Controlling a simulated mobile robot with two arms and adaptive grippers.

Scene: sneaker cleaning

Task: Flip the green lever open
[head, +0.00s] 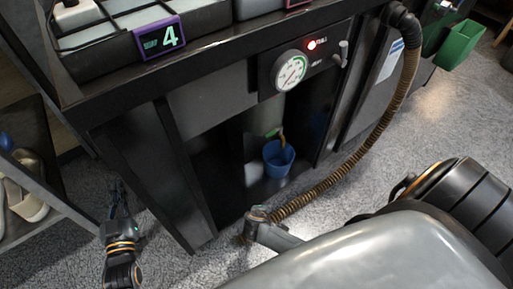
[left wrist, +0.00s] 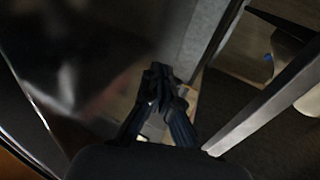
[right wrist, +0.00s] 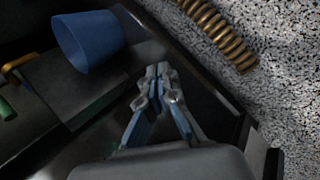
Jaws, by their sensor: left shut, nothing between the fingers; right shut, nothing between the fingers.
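The green lever (head: 273,132) is a small green piece by a brown-orange spout, above a blue cup (head: 279,157) in the open bay under the counter. In the right wrist view a green piece (right wrist: 6,109), seemingly the lever, shows at the left edge, near the blue cup (right wrist: 88,40). My right gripper (right wrist: 160,72) is shut and empty, to the right of the cup and apart from the lever.
A brown ribbed hose (head: 345,165) hangs from the counter to the floor. A pressure gauge (head: 291,70) and a red light (head: 312,44) sit above the bay. Shoes (head: 28,190) lie on a shelf at left. A green bin (head: 459,44) is at the far right.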

